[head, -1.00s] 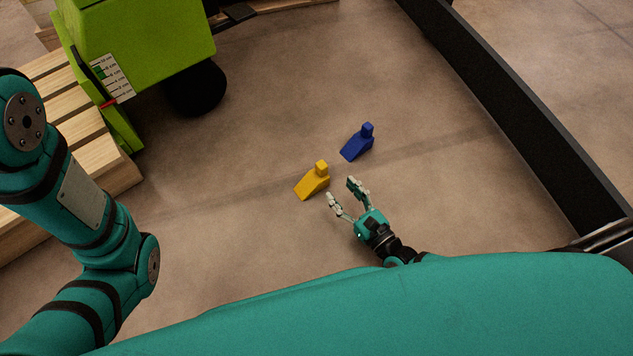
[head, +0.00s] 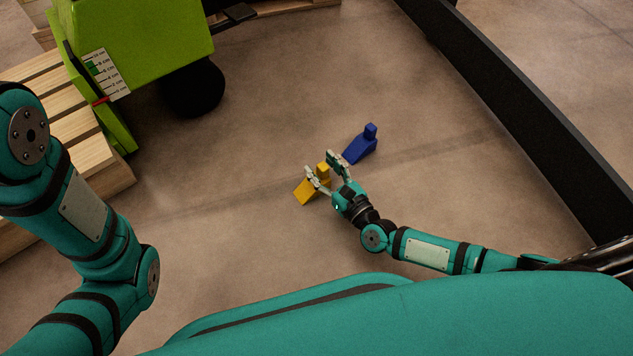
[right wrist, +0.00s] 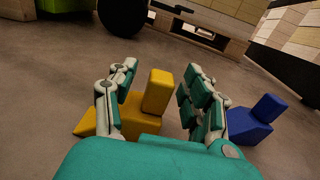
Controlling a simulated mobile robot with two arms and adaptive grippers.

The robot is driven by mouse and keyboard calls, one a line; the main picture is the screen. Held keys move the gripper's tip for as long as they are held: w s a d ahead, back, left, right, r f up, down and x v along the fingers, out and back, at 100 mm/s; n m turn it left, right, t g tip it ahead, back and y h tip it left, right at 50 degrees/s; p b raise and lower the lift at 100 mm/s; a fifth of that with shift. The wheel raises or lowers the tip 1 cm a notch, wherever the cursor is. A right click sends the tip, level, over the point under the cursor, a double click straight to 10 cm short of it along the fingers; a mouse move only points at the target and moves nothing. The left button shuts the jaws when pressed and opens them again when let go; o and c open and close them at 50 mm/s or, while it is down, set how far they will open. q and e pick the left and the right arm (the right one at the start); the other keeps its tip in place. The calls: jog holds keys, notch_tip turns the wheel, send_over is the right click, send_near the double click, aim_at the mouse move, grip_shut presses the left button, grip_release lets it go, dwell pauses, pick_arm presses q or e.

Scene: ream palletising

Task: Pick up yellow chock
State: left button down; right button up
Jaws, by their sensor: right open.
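The yellow chock (head: 305,193) lies on the floor near the middle of the head view, a wedge with an upright block at one end. In the right wrist view the yellow chock (right wrist: 157,92) has its block between the open fingers, closer to the left finger. My right gripper (head: 322,163) is open with its fingers either side of that block; it also shows in the right wrist view (right wrist: 160,85). Contact cannot be told. My left arm shows at the left of the head view, but its gripper is out of frame.
A blue chock (head: 361,147) lies just beyond the right gripper; it also shows in the right wrist view (right wrist: 250,122). A green machine (head: 140,45) with a black wheel (head: 194,90) and a wooden pallet (head: 95,160) stand at left. A dark barrier (head: 520,120) runs along the right.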

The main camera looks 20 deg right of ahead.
grip_shut()
jog(key=shift+r, duration=0.1)
dwell(0.3)
